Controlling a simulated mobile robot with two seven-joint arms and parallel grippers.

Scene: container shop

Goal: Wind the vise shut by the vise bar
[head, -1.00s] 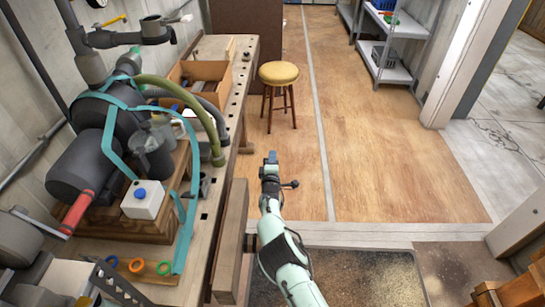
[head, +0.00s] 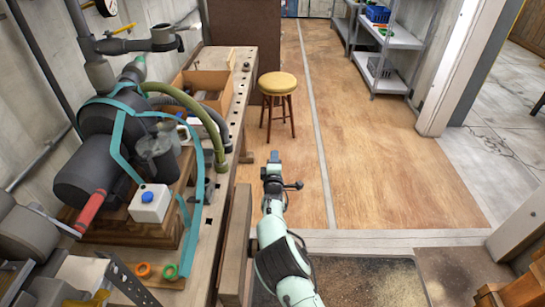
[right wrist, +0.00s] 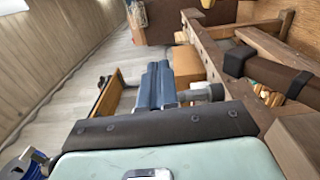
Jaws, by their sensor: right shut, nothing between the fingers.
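The vise shows as a long wooden jaw (head: 236,240) along the bench's right side in the head view. My right gripper (head: 274,158) is shut and empty, just right of the jaw's far end and apart from it. A short rod with a dark knob (head: 297,185) sticks out right of the gripper's base; I cannot tell whether it is the vise bar or part of my wrist. In the right wrist view the closed blue-grey fingers (right wrist: 154,86) have a grey cylinder (right wrist: 205,92) beside them. My right forearm hides part of the vise's front. My left gripper is not in view.
The bench (head: 238,95) at left bears a dark motor (head: 115,120), hoses, a wooden box (head: 205,85) and a white container (head: 149,203). A yellow-topped stool (head: 277,85) stands ahead. Grey shelves (head: 385,70) stand at the back right. The wooden floor between is clear.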

